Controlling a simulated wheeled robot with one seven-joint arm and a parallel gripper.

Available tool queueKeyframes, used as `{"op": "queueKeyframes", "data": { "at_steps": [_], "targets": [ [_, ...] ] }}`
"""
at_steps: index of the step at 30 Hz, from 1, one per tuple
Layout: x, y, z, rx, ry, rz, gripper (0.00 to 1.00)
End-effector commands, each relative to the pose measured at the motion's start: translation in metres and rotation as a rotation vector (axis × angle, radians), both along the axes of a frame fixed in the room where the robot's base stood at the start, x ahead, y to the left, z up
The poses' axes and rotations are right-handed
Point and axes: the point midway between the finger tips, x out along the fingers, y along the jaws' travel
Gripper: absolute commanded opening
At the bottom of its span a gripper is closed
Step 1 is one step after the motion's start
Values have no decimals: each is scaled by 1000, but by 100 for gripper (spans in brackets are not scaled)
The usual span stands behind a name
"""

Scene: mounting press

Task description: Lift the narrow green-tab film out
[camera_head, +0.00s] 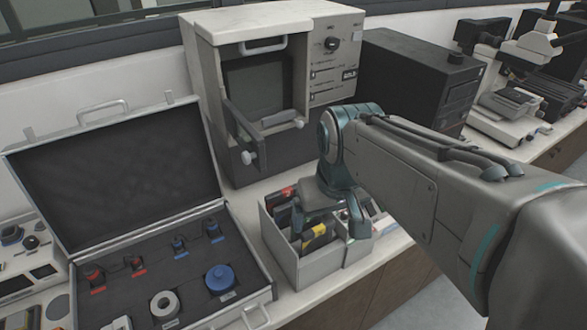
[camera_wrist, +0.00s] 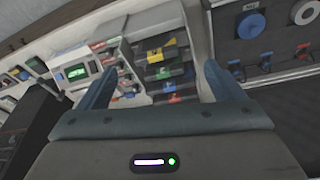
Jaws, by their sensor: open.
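A pale open-topped box (camera_head: 283,262) holds dark films with coloured tabs in the head view. In the wrist view, a wide row shows a yellow-tab film (camera_wrist: 155,54), a green-tab film (camera_wrist: 165,72) and an orange-red tab. A narrower row beside it on the left has small tabs, one of which looks green (camera_wrist: 108,61); these are too small to tell apart surely. My gripper (camera_head: 331,232) is over the box, fingers pointing down. In the wrist view my gripper (camera_wrist: 161,68) is open, its fingers on either side of the film rows, with nothing between them. My gripper hides part of the box in the head view.
An open case (camera_head: 235,262) with red and blue parts lies left of the box. The mounting press (camera_head: 270,85) stands behind, its door (camera_head: 240,130) open. A black unit (camera_head: 415,75) and a microscope (camera_head: 520,60) stand to the right. A device with a green display (camera_wrist: 77,72) adjoins the box.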

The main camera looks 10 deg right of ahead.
Motion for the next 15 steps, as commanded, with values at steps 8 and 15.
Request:
{"op": "queueKeyframes", "data": {
  "at_steps": [8, 15],
  "targets": [
    [68, 6, -2, -22, 150, 155, 88],
    [103, 6, -4, -27, 229, 229, 88]
  ]
}}
